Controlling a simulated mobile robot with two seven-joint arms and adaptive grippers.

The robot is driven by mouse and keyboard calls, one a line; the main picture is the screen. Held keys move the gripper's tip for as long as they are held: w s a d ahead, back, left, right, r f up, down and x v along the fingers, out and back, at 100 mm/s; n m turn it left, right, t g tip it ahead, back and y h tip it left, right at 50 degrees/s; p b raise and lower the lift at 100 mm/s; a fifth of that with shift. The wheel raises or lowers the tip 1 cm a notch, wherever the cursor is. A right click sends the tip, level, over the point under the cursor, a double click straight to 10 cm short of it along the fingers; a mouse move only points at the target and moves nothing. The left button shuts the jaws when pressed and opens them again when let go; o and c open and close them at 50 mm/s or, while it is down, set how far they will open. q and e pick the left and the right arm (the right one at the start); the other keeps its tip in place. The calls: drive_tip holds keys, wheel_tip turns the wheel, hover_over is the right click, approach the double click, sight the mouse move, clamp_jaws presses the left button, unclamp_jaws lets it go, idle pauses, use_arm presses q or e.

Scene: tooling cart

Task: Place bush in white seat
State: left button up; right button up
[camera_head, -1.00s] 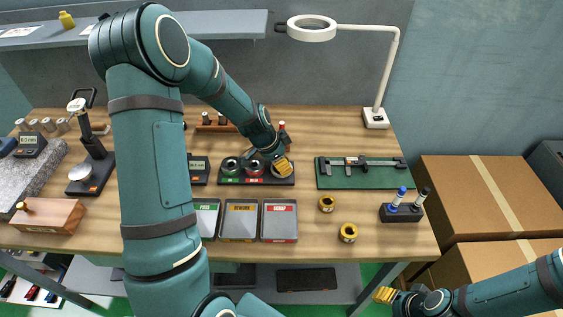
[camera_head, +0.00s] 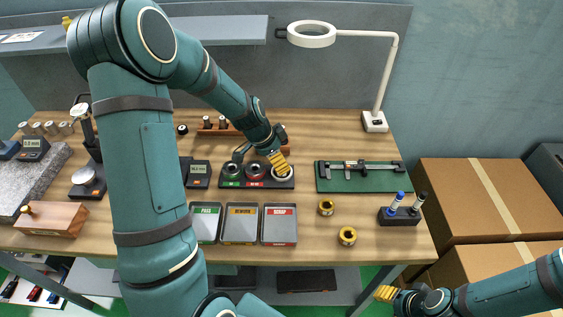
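The white seat (camera_head: 289,177) is the right one of three ring seats on a black block (camera_head: 257,183), beside a red seat (camera_head: 255,169) and a green seat (camera_head: 231,170). My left gripper (camera_head: 279,163) points down at the white seat, its yellow fingertips over the ring and covering much of it. Whether a bush is between them or in the seat is hidden. Two brass bushes, one (camera_head: 326,207) farther back and one (camera_head: 347,236) nearer, stand on the table to the right. My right gripper (camera_head: 385,294) is low at the front right, off the table; its finger gap is unclear.
Three trays, green-labelled (camera_head: 206,238), yellow-labelled (camera_head: 240,239) and red-labelled (camera_head: 279,239), lie in front of the block. A green mat with a caliper (camera_head: 361,184), a pen holder (camera_head: 399,217) and a ring lamp (camera_head: 375,122) are to the right.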

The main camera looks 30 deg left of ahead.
use_arm(q)
drive_tip(key=v, duration=0.8)
drive_tip(key=shift+s+r+p, duration=0.15)
drive_tip(key=shift+r+p, duration=0.15)
drive_tip(key=shift+r, duration=0.05)
drive_tip(key=shift+r, duration=0.1)
